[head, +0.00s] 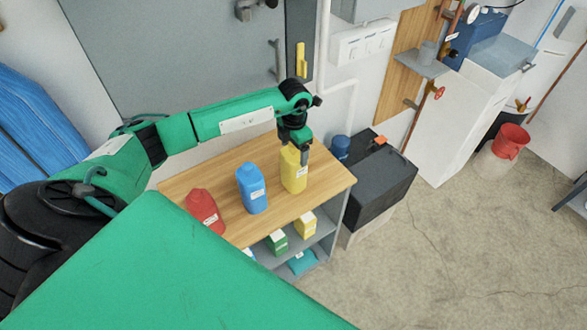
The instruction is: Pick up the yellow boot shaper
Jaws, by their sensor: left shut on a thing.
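The yellow boot shaper (293,172) stands upright at the right end of the wooden top of a small shelf unit (237,162). My left gripper (302,155) points down at the top of the yellow boot shaper and is shut on it. The fingers partly hide its upper right edge. I cannot tell whether its base is lifted off the wood. My right gripper is not in view.
A blue container (251,188) and a red one (204,209) stand left of the yellow one on the same top. Small boxes, one green (277,242), sit on the shelf below. A black case (378,172) stands to the right.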

